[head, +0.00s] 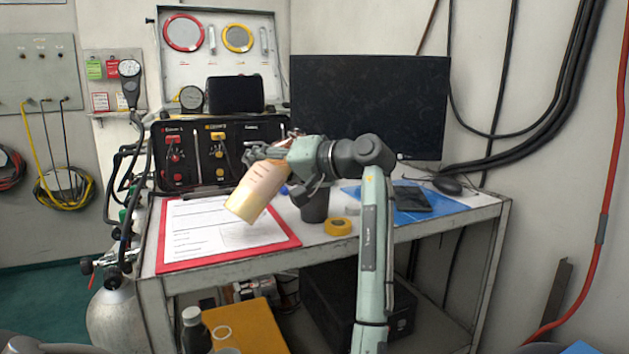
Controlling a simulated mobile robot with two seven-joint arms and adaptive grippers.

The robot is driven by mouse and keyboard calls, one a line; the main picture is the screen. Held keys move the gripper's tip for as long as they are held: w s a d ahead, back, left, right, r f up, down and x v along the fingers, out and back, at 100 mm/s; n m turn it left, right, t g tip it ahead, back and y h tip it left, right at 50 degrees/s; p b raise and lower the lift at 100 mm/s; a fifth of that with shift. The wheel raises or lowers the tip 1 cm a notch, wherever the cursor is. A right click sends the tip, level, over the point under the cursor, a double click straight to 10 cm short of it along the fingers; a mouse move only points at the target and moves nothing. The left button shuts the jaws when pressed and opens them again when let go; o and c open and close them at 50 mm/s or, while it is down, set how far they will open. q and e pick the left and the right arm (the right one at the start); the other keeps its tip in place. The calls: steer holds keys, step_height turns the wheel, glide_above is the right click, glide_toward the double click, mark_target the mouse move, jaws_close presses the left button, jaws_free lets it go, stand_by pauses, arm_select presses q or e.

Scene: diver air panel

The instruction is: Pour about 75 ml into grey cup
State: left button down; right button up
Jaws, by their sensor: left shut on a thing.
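My left gripper (273,153) is shut on a pale cream-yellow container (258,190) with faint markings. It holds the container tilted above the clipboard, its wide end down to the left. I cannot make out its mouth or any stream of liquid. A dark grey cup (316,208) stands upright on the table, to the right of the container and below my gripper's wrist. The wrist hides its upper part, so its inside cannot be seen. My right gripper is not in view.
A red clipboard with papers (172,268) lies at the table's front left. A yellow tape roll (338,227) sits just right of the cup. A blue mat (451,205) bears a dark device. The black air panel (211,177) and a monitor (370,105) stand behind.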

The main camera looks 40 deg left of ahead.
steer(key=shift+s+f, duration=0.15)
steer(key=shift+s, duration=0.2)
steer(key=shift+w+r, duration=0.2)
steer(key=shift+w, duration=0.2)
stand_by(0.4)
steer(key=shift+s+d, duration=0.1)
